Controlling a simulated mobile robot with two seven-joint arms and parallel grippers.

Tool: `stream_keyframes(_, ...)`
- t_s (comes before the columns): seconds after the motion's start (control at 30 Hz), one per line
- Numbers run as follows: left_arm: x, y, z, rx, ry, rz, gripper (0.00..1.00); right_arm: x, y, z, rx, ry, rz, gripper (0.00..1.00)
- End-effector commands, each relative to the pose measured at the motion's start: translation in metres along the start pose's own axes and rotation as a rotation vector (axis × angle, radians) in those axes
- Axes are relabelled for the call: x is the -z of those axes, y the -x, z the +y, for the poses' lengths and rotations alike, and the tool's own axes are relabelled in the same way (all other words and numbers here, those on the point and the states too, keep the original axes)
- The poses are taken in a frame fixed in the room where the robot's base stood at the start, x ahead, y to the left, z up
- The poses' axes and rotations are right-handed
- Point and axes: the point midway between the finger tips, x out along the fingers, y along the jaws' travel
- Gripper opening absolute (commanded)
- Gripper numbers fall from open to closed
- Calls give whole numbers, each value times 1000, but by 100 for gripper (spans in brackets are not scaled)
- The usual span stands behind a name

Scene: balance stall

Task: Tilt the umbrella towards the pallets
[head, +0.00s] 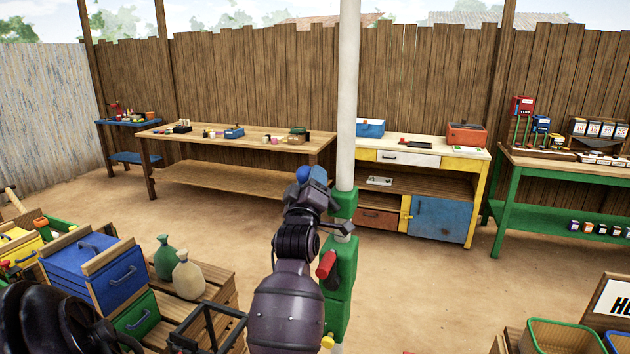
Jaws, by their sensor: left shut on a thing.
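The umbrella's white pole (348,90) stands upright in the middle of the view, and its canopy is out of view above. Green fittings (344,280) sit around its lower part, with a red handle (327,265) on their left side. My right gripper is not in view.
A blue drawer box (95,275) on a green one stands left of the pallets. A long wooden table (240,180), a yellow-and-blue cabinet (440,215) and a green bench (555,170) line the fence. The sandy floor right of the pole is open.

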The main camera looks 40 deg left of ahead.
Motion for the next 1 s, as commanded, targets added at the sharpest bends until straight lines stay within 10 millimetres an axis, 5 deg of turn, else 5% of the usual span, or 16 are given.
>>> stream_keyframes(0.4,1,-1,0,0,6,3,1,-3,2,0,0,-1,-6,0)
stream_keyframes(0.43,1,-1,0,0,6,3,49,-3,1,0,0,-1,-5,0)
stream_keyframes(0.57,1,0,0,1,5,2,68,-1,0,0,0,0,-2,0)
stream_keyframes(1.0,-1,0,-1,1,4,0,69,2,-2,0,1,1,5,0)
